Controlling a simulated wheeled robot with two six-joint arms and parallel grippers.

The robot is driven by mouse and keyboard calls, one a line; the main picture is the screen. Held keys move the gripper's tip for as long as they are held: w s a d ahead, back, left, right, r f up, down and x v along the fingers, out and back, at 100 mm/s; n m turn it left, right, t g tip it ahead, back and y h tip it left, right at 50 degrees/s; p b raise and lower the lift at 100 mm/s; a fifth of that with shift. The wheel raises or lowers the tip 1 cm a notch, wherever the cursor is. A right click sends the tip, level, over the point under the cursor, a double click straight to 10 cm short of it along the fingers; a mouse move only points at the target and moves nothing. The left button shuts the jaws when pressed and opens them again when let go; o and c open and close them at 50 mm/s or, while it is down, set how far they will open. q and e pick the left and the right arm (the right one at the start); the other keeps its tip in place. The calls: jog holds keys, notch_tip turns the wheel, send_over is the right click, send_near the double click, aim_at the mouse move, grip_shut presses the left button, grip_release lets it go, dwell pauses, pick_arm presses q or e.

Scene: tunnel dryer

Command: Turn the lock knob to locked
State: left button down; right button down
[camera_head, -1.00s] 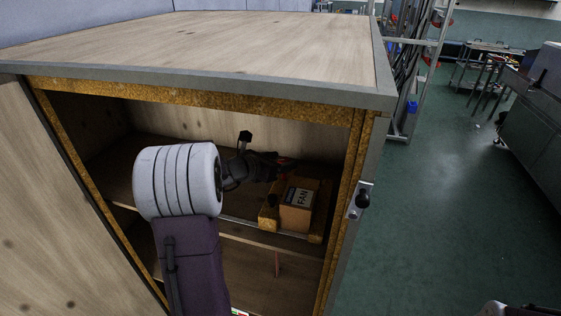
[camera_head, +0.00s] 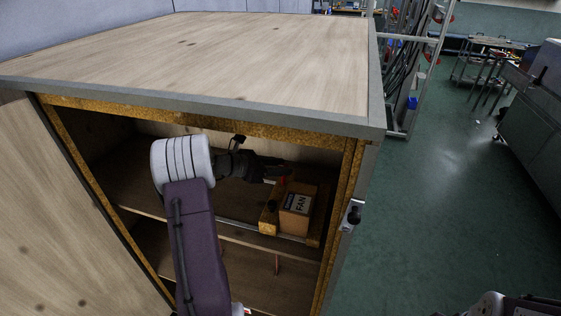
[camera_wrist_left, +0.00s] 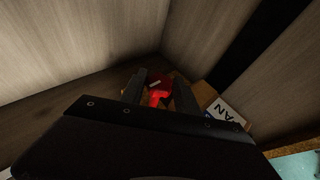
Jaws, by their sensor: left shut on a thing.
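A red knob (camera_wrist_left: 158,98) with a pale mark shows between the fingers in the left wrist view. In the head view a small red patch (camera_head: 282,180) shows at the fingertips, beside a brown box labelled FAN (camera_head: 297,210). My left gripper (camera_head: 279,179) reaches into the open cabinet above the shelf. It is shut on the red knob, with one dark finger on each side, as the left wrist view (camera_wrist_left: 160,88) shows. The fingers and wrist hide part of the knob. I cannot tell which way it is turned.
The cabinet's wooden top (camera_head: 230,55) lies above my left arm. Its open door (camera_head: 50,200) stands at the left. A lower shelf (camera_head: 255,275) lies below.

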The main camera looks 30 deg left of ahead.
pick_arm(q)
jog(key=c, duration=0.9)
grip_release()
jog(key=shift+s, duration=0.1)
jog(key=v, duration=0.9)
jog(key=shift+s, duration=0.1)
